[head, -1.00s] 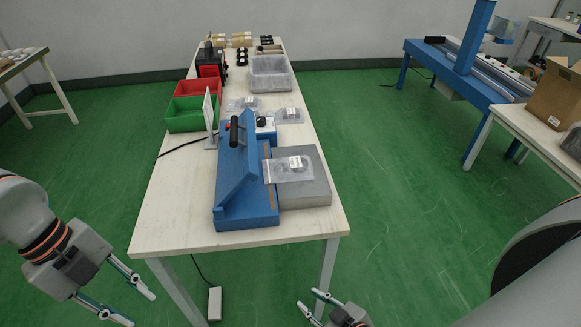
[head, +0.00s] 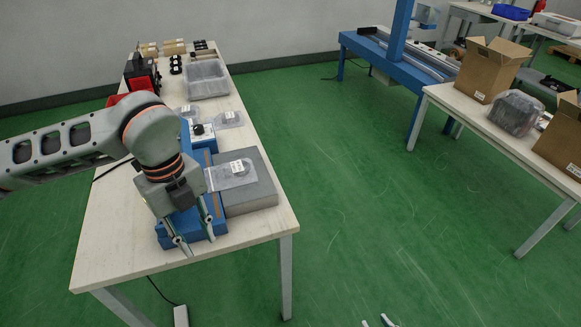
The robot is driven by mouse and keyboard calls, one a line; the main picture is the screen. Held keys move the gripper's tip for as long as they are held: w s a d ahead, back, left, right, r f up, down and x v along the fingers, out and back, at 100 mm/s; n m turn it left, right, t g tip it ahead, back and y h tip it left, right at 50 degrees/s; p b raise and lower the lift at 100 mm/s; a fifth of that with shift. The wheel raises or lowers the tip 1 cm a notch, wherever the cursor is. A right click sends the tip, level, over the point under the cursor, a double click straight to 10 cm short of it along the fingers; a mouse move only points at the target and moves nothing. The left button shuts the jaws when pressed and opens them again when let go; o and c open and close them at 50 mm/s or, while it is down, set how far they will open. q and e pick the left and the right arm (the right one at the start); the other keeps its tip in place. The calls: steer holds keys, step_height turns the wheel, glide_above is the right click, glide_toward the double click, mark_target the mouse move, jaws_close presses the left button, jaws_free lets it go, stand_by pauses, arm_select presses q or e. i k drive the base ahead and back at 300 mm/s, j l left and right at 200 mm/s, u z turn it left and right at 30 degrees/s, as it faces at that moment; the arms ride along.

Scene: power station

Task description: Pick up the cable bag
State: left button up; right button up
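A clear cable bag (head: 232,174) with a white label lies on the grey block (head: 254,191) beside the blue sealing machine (head: 192,232). My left gripper (head: 200,247) is over the blue machine, to the left of and nearer than the bag, pointing down. Its fingers are apart, with nothing seen between them. My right gripper (head: 376,321) shows only two separate fingertips at the bottom edge, over the green floor.
More clear bags (head: 228,119) lie farther back on the white table (head: 110,240), near a grey bin (head: 206,80). Another table with cardboard boxes (head: 490,70) stands right. Green floor between is clear.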

mark_target(232, 173)
steer(key=i+j+z, duration=0.15)
steer(key=z, duration=0.25)
steer(key=i+j+z, duration=0.15)
steer(key=j+z, duration=0.15)
steer(key=z, duration=0.15)
steer(key=i+j, duration=0.1)
steer(key=j, duration=0.2)
steer(key=i+j, duration=0.1)
steer(key=j, duration=0.15)
steer(key=i+j, duration=0.1)
steer(key=j, duration=0.2)
